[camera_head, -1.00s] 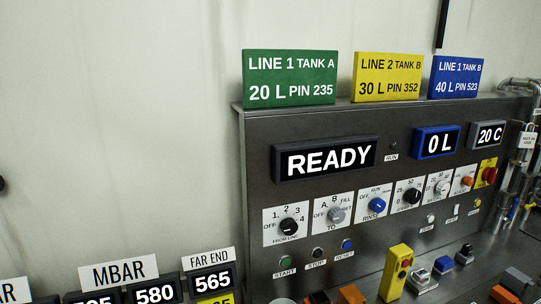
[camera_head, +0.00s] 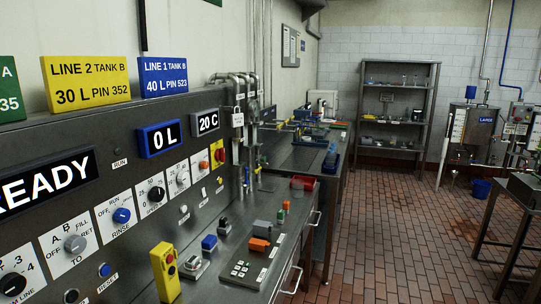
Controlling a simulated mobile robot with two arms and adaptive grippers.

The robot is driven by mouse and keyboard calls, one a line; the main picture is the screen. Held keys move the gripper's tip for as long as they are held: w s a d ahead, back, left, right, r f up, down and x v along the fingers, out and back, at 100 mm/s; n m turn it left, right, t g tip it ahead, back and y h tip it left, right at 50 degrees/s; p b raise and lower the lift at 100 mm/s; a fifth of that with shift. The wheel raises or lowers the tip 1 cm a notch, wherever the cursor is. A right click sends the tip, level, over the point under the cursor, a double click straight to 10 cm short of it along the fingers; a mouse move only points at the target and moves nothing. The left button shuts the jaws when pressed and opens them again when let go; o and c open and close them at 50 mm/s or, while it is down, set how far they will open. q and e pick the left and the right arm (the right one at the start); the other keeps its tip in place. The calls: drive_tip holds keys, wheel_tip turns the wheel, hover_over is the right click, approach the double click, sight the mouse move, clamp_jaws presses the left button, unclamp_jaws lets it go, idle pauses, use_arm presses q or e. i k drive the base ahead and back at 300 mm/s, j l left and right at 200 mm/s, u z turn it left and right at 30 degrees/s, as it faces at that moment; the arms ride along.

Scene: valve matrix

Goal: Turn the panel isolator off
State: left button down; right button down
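A red rotary switch on a yellow plate (camera_head: 217,154) sits at the right end of the grey control panel (camera_head: 130,140). It looks like the panel isolator, but its label and handle position are too small to read. An orange knob on a white plate (camera_head: 199,166) is just left of it. Neither of my grippers is in view.
The desk below the panel holds a yellow pendant with buttons (camera_head: 164,270), a keypad (camera_head: 241,268) and several small blocks. Pipes (camera_head: 240,110) rise beyond the panel. A bench (camera_head: 300,160) and shelf (camera_head: 395,105) stand farther back. The brick floor (camera_head: 390,240) at right is mostly clear.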

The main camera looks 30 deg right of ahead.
sight(220, 154)
drive_tip(key=z, duration=0.75)
drive_tip(key=i+l, duration=0.15)
drive_tip(key=l, duration=0.15)
drive_tip(key=z, duration=0.05)
